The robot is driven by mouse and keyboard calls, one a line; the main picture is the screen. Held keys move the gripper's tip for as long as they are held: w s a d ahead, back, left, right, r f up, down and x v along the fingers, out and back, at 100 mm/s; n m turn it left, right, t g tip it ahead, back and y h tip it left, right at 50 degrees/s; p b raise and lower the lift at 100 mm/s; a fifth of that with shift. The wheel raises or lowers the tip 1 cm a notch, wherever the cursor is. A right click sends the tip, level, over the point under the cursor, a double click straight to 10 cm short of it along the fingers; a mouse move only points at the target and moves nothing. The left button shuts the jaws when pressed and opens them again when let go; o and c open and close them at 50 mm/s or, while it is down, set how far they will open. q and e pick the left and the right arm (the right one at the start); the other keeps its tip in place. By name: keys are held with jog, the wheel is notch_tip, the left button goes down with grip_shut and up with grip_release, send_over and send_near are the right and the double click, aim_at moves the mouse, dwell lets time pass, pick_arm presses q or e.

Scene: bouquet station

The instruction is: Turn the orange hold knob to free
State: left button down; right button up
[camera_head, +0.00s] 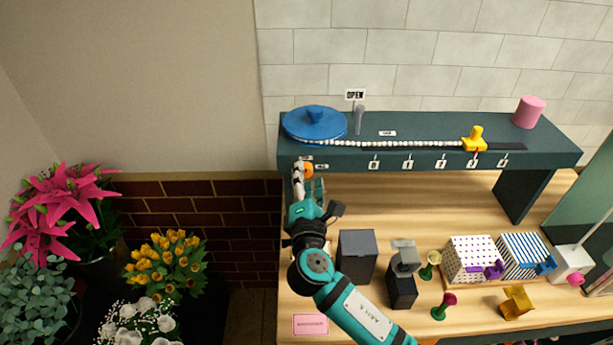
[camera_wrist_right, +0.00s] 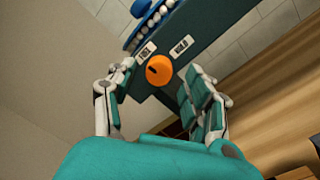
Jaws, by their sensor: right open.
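The orange hold knob (camera_head: 307,170) sits on the front face of the dark green shelf, at its left end below the blue wheel (camera_head: 314,123). In the right wrist view the knob (camera_wrist_right: 159,70) is round with a dark slot mark, between two small white labels whose text I cannot read surely. My right gripper (camera_head: 305,180) is just in front of the knob. In the wrist view its fingers (camera_wrist_right: 160,98) are spread open, one on each side of the knob, with visible gaps. My left gripper is not in view.
A white beaded line runs along the shelf (camera_head: 430,158) to a yellow slider (camera_head: 474,139). A pink cylinder (camera_head: 529,112) stands at its right. A dark grey box (camera_head: 356,255), ribbon boxes (camera_head: 470,260) and small stands are on the wooden counter. Flowers (camera_head: 165,265) fill the lower left.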

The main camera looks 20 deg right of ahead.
jog(key=v, duration=1.1)
